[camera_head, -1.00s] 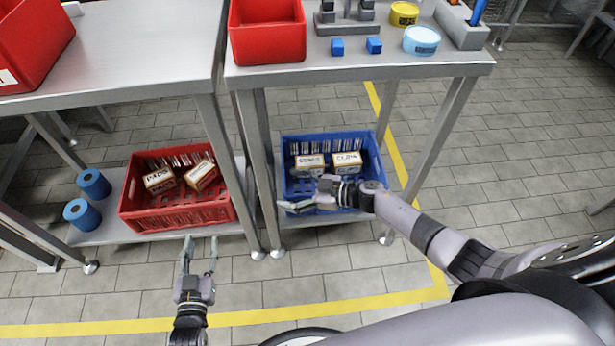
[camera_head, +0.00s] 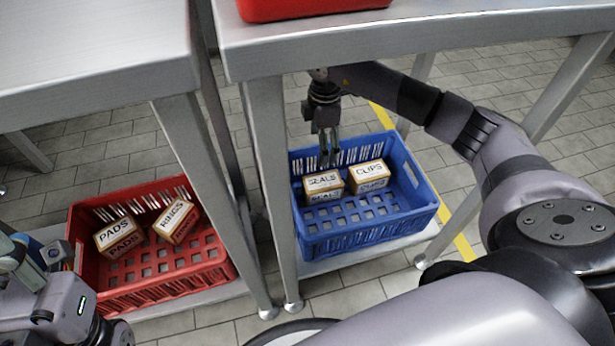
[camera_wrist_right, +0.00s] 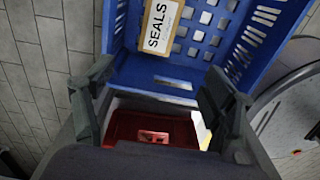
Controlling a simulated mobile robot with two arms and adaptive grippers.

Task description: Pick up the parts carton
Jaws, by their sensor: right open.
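Four-sided cartons with printed labels sit in two crates. The SEALS carton (camera_head: 324,187) and the CLIPS carton (camera_head: 369,177) stand side by side in the blue crate (camera_head: 369,240). The PADS carton (camera_head: 119,237) and the RINGS carton (camera_head: 177,219) are in the red crate (camera_head: 165,288). My right gripper (camera_head: 328,160) points down over the blue crate, just above and behind the SEALS carton. In the right wrist view its jaws (camera_wrist_right: 157,95) are open and empty, and the SEALS carton (camera_wrist_right: 161,24) lies beyond them. My left gripper (camera_head: 22,262) is at the lower left, its jaw state unclear.
Both crates are on low shelves under metal tables. The right tabletop (camera_head: 440,40) hangs over the blue crate, close to my right arm. Table legs (camera_head: 268,180) stand between the crates. A red bin (camera_head: 300,8) is on the tabletop.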

